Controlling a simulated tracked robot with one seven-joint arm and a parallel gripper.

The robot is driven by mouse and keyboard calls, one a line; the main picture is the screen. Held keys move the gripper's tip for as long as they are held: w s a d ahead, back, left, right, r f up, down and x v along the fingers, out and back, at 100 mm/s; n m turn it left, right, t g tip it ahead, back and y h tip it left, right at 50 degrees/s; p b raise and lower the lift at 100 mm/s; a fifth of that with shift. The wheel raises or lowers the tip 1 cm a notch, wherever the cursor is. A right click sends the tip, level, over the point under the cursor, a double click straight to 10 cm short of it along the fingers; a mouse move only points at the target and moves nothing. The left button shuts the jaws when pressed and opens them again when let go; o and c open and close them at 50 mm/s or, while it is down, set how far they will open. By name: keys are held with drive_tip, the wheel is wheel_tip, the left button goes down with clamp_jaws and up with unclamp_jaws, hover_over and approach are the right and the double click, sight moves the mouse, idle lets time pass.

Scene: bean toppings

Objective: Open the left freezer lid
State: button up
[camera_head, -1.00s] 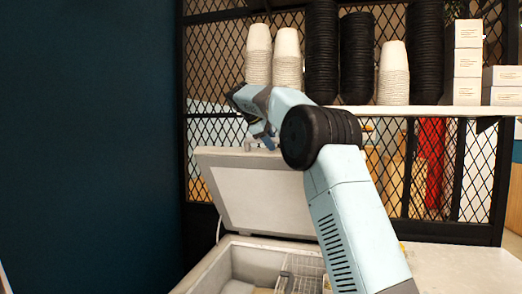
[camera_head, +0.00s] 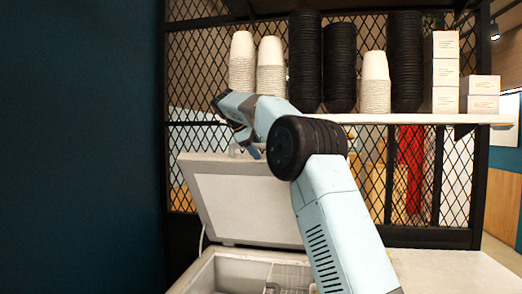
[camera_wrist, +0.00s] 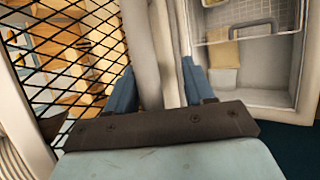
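The freezer lid (camera_head: 240,205) stands raised and leans back in the head view, pale with a lighter inner panel. The open freezer (camera_head: 228,272) lies below it. My gripper (camera_head: 250,150) is at the lid's top edge, partly hidden by my wrist. In the wrist view, my gripper's (camera_wrist: 158,82) two blue fingers are spread apart, one on either side of the lid's pale edge (camera_wrist: 146,40). I cannot tell whether they touch it. The freezer's inside (camera_wrist: 262,70) shows at the right of the wrist view.
A wire basket (camera_head: 290,277) sits in the freezer. A black mesh partition (camera_head: 192,140) stands close behind the lid. A white shelf (camera_head: 400,118) above carries stacked cups (camera_head: 375,85) and white boxes (camera_head: 445,75). A dark wall (camera_head: 80,150) fills the left.

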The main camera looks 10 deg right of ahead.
drive_tip(key=shift+a+r, duration=0.1)
drive_tip(key=v, duration=1.3)
drive_tip(key=shift+a, duration=0.15)
drive_tip(key=shift+s+r, duration=0.1)
drive_tip(key=shift+r, duration=0.05)
